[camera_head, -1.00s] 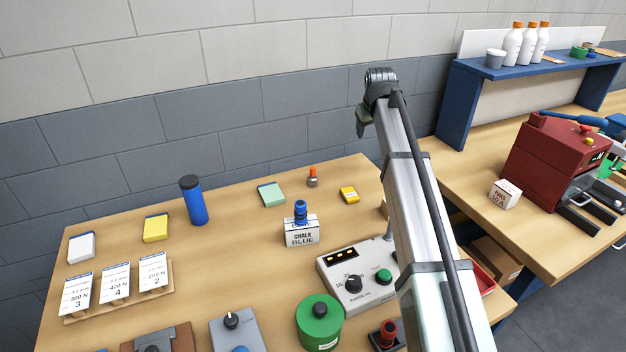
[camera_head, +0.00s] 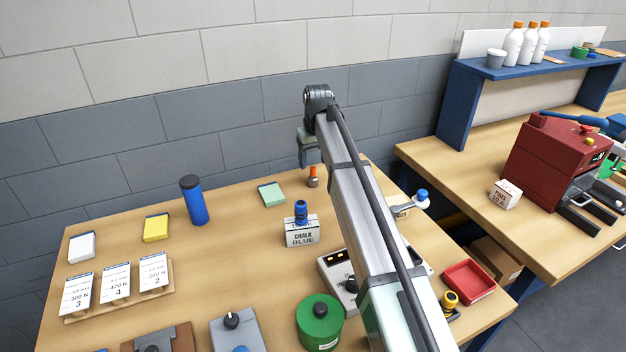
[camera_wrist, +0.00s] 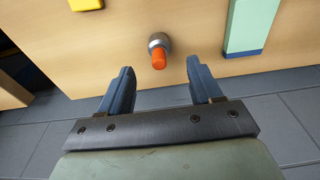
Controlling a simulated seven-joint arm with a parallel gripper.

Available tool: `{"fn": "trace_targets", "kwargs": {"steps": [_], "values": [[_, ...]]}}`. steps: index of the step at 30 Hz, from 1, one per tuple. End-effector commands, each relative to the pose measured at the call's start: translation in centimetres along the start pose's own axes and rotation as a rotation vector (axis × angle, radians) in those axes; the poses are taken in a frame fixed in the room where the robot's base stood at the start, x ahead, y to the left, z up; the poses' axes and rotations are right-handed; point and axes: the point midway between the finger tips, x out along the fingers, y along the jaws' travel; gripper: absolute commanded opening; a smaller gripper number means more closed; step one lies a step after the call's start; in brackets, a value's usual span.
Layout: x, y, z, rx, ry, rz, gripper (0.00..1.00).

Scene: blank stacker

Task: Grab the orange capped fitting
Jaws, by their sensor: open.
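The orange capped fitting (camera_head: 313,177) stands upright near the back edge of the bench, a grey body with an orange cap. In the wrist view the orange capped fitting (camera_wrist: 157,51) lies beyond the fingertips, roughly centred between them. My gripper (camera_head: 306,158) is just above and slightly left of the fitting in the head view. In the wrist view my gripper (camera_wrist: 159,78) has its two blue-grey fingers spread wide, with nothing between them.
A green notepad (camera_head: 271,194) lies left of the fitting; it also shows in the wrist view (camera_wrist: 250,24). A yellow object (camera_wrist: 86,4) lies on the fitting's other side. The wall (camera_head: 240,110) is close behind.

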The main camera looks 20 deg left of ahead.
Motion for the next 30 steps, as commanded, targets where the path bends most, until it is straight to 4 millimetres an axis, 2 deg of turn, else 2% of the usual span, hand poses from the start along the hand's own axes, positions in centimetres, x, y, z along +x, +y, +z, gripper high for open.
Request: {"fn": "trace_targets", "kwargs": {"steps": [3,11,21,30], "values": [[1.8,0.0,0.0,0.0,-0.001,0.0,0.64],[3.1,0.0,0.0,0.0,0.0,0.0,0.64],[7.2,0.1,-0.1,0.0,0.001,0.0,0.64],[7.8,0.1,-0.1,0.001,0.002,0.0,0.64]]}}
